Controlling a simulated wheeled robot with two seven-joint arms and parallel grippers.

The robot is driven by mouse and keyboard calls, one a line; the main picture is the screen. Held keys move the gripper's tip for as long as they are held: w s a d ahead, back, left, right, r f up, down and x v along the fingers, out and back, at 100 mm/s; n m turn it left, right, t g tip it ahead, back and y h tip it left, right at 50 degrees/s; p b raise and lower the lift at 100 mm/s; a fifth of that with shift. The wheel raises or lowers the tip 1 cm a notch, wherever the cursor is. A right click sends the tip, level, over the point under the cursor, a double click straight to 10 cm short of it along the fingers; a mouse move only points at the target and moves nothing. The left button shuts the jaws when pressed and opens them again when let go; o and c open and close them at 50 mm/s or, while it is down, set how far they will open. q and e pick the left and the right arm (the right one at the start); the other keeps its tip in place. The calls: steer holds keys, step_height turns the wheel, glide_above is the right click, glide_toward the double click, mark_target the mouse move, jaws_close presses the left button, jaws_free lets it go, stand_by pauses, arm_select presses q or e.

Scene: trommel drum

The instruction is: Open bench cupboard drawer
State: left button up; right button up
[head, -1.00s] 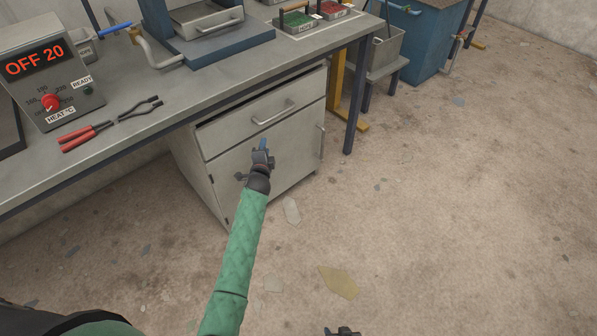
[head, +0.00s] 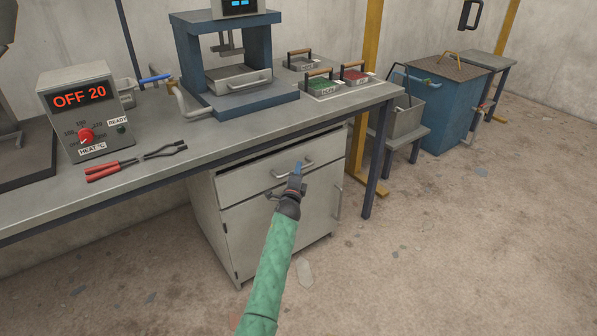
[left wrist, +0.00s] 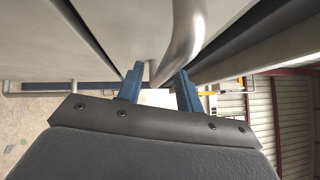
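The bench cupboard (head: 275,225) stands under the workbench, with a pale grey drawer front (head: 240,184) at its top and a door below. The drawer's curved metal handle (head: 308,160) is partly hidden by my left gripper (head: 297,169). A dark strip shows along the drawer's top edge; I cannot tell how far out the drawer stands. In the left wrist view, the blue fingers of my left gripper (left wrist: 157,82) are spread apart. The handle (left wrist: 187,35) bends down between and just beyond their tips. A firm hold is not visible. My right gripper is out of view.
On the workbench (head: 215,130) are a heater box (head: 90,118), red-handled tongs (head: 112,168) and a blue press (head: 235,100). A bench leg (head: 376,170) stands right of the cupboard. The blue bin (head: 440,105) is farther right.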

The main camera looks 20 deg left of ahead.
arm_select(q)
steer(key=shift+w+a+r, duration=0.1)
steer(key=shift+w, duration=0.55)
steer(key=shift+c, duration=0.5)
jaws_close()
